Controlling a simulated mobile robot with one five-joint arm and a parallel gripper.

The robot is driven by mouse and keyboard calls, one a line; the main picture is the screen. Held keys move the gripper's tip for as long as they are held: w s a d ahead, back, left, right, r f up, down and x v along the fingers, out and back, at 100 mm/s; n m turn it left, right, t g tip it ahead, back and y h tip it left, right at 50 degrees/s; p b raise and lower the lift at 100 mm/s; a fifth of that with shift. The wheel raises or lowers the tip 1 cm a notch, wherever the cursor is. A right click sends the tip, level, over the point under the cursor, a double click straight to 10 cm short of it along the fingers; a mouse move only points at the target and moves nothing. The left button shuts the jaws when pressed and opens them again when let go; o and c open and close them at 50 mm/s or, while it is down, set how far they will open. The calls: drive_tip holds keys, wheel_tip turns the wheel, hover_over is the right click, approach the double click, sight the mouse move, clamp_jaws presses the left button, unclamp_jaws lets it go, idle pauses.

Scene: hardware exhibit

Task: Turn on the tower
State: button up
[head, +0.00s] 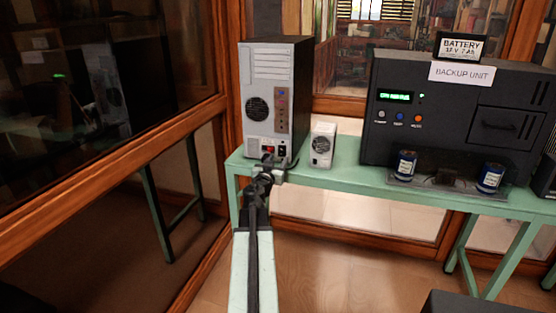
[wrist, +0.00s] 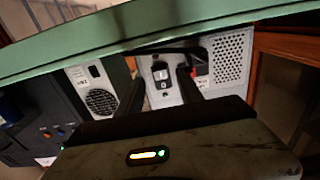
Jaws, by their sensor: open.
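The tower (head: 264,78) is a silver and black computer case at the left end of the green table, its rear panel facing me. A red switch (head: 267,149) and a black socket (head: 282,150) sit low on that panel. My gripper (head: 268,166) is just in front of its lower part. The wrist view looks upside down. There my gripper (wrist: 160,72) is open, with the black socket (wrist: 160,74) of the tower (wrist: 226,60) between its fingers. The red switch (wrist: 201,69) shows beside the right finger, partly hidden. I cannot tell whether the fingers touch the panel.
A small white box (head: 323,145) stands right of the tower. Further right is a black backup unit (head: 450,115) with two blue batteries (head: 405,165) (head: 490,177) before it. The green table (head: 345,177) has a bare front strip. A wood-framed glass wall (head: 200,130) is at left.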

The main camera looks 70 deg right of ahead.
sight(281, 151)
drive_tip(key=d, duration=0.2)
drive_tip(key=shift+w+d, duration=0.1)
drive_tip(key=shift+d, duration=0.25)
clamp_jaws()
drive_tip(key=shift+f+b, duration=0.4)
drive_tip(key=shift+b, duration=0.45)
drive_tip(key=shift+h+b, duration=0.6)
drive_tip(key=shift+b, duration=0.1)
drive_tip(key=shift+r, duration=0.2)
unclamp_jaws()
